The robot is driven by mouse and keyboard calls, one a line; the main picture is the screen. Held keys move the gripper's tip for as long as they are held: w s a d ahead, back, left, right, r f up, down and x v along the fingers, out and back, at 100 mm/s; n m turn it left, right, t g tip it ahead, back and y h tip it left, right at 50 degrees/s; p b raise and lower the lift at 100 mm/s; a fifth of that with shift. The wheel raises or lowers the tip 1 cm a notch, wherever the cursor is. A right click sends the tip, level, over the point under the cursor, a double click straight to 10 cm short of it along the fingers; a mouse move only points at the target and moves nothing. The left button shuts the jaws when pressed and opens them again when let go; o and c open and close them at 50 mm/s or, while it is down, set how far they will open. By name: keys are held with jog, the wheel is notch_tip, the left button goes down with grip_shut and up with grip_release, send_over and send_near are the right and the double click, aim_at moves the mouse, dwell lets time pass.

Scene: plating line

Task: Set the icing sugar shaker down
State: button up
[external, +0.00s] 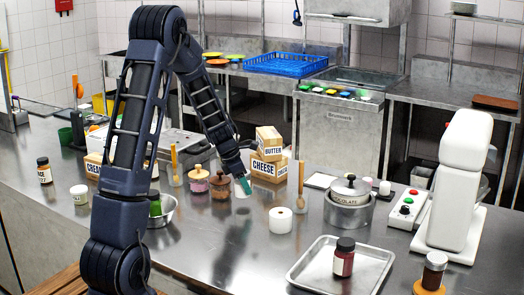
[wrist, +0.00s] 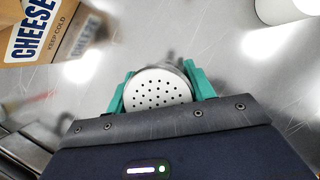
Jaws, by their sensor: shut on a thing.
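The icing sugar shaker (wrist: 158,88) has a round, pale lid with several dark holes, seen from above in the wrist view. My gripper (wrist: 160,92) is shut on it, with one teal finger on each side. In the external view my gripper (external: 243,184) reaches down over the counter (external: 235,262), left of the cheese box. The shaker's pale body (external: 241,193) shows partly beneath the fingers there. I cannot tell whether its base touches the counter.
The cheese box (external: 268,170) with a butter box (external: 269,138) on it stands right of my gripper. Two lidded jars (external: 220,188) (external: 198,180) stand left. A white roll (external: 280,221) is in front to the right. A metal tray (external: 310,282) holds a dark-capped jar (external: 343,262).

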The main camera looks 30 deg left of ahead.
jog(key=shift+f, duration=1.3)
jog(key=o, duration=1)
jog(key=shift+f, duration=0.15)
jog(key=shift+o, duration=0.2)
jog(key=v, duration=1.2)
jog(key=s+d+r+m, duration=0.4)
jog(key=s+r+m, duration=0.2)
jog(key=s+r, duration=0.15)
jog(key=s+d+r+m+y, duration=0.1)
jog(key=s+d+r+m, duration=0.2)
jog(key=s+m, duration=0.7)
jog(key=s+d+r+m+t+y, duration=0.1)
jog(key=s+d+r+m+y, duration=0.1)
jog(key=s+r+m, duration=0.4)
jog(key=s+d+m, duration=0.1)
jog(key=s+m, duration=0.4)
jog(key=s, duration=0.7)
jog(key=shift+s, duration=0.4)
